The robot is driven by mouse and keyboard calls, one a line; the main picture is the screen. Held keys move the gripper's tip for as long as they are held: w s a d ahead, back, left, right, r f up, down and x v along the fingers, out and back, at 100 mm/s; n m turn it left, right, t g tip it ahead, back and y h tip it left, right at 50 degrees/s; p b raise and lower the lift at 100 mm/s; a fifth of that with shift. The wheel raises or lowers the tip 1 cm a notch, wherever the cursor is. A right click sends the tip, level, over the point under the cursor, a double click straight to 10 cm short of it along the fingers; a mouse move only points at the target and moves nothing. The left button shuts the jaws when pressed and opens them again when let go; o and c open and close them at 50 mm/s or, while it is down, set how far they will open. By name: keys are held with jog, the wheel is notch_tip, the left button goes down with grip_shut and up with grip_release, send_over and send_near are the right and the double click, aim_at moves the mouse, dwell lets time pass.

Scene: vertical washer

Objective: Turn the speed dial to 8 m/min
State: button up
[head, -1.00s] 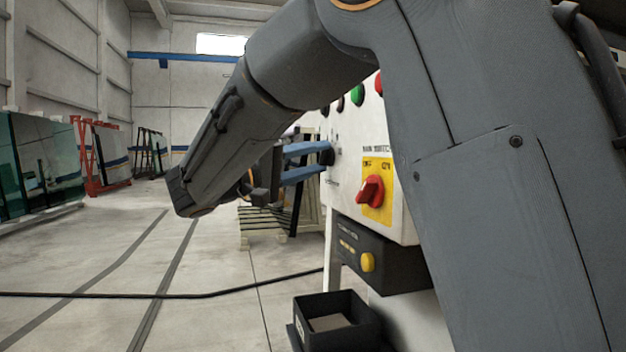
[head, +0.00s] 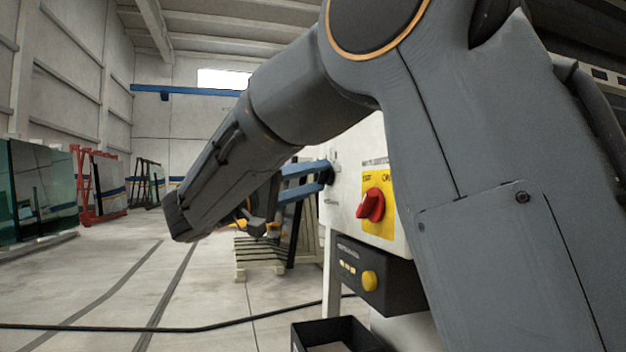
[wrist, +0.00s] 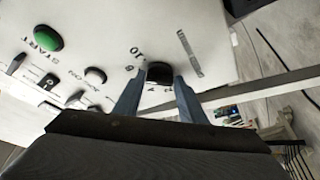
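The speed dial is a black knob (wrist: 159,75) on the white control panel (wrist: 95,22). The numbers 10 and, less clearly, 8 are printed beside it in the wrist view. My gripper (wrist: 160,80) has its two blue fingers on either side of the dial and appears closed on it. In the head view my gripper (head: 322,178) reaches the panel's left edge, with the dark dial at its fingertips. The dial's pointer cannot be made out, so its exact setting is unclear.
A green START button (wrist: 47,38) and several smaller controls share the panel. A red main switch on a yellow plate (head: 377,225) and a black box with a yellow knob (head: 369,281) sit near my arm. A black bin (head: 335,328) stands below. Open floor lies left.

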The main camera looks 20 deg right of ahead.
jog(key=o, duration=0.3)
jog(key=shift+a, duration=0.1)
jog(key=v, duration=0.7)
jog(key=shift+s+a+f+p, duration=0.1)
jog(key=shift+a+p, duration=0.2)
